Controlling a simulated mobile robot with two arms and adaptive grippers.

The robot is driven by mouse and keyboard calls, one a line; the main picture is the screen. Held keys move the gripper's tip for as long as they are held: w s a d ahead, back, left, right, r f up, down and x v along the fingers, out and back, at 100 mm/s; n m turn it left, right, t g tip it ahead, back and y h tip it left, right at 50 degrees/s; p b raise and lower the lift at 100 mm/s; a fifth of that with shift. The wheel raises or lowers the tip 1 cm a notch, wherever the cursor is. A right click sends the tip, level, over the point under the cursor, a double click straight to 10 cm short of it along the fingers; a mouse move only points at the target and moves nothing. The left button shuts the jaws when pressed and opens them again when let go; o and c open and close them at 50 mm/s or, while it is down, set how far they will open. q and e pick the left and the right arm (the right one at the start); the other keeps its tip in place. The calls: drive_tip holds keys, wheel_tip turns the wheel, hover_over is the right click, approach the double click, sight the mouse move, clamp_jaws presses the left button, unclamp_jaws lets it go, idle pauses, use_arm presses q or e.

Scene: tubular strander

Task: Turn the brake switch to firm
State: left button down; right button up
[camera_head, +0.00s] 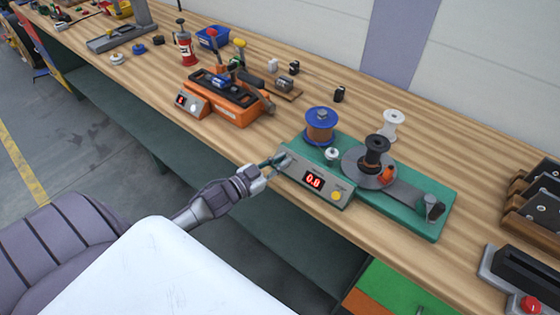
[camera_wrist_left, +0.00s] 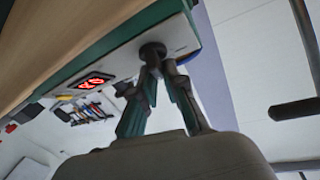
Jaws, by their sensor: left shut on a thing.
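The strander (camera_head: 425,222) is a green base plate on the wooden bench, with a grey control panel (camera_head: 296,175) along its front. The panel has a red lit display (camera_head: 313,180) and a yellow button (camera_head: 337,196). My left gripper (camera_head: 279,161) is at the panel's left end, its fingers covering the switch there in the head view. In the left wrist view the fingers (camera_wrist_left: 160,68) are shut on a dark round knob, the brake switch (camera_wrist_left: 152,49), on the panel face. Its setting cannot be read. My right gripper is not in view.
A blue-rimmed copper spool (camera_head: 320,126) and a dark spool on a grey disc (camera_head: 371,166) stand behind the panel. An orange machine (camera_head: 235,101) is on the bench to the left. Dark racks (camera_head: 540,205) stand at the right. Bare bench lies between the two machines.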

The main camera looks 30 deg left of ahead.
use_arm(q)
drive_tip(key=m+g+h, duration=0.1)
drive_tip(key=m, duration=0.1)
drive_tip(key=m+g+h, duration=0.1)
drive_tip(key=m, duration=0.1)
drive_tip(key=m+g+h, duration=0.1)
drive_tip(key=m+h, duration=0.1)
drive_tip(key=m, duration=0.1)
drive_tip(key=shift+s+f+g, duration=0.15)
drive_tip(key=shift+f+g, duration=0.2)
drive_tip(key=shift+g, duration=0.05)
drive_tip(key=shift+m, duration=0.3)
drive_tip(key=c, duration=1.2)
unclamp_jaws()
drive_tip(key=shift+a+r, duration=0.1)
drive_tip(key=v, duration=1.1)
drive_tip(key=shift+s+a, duration=0.2)
drive_tip(key=shift+a, duration=0.15)
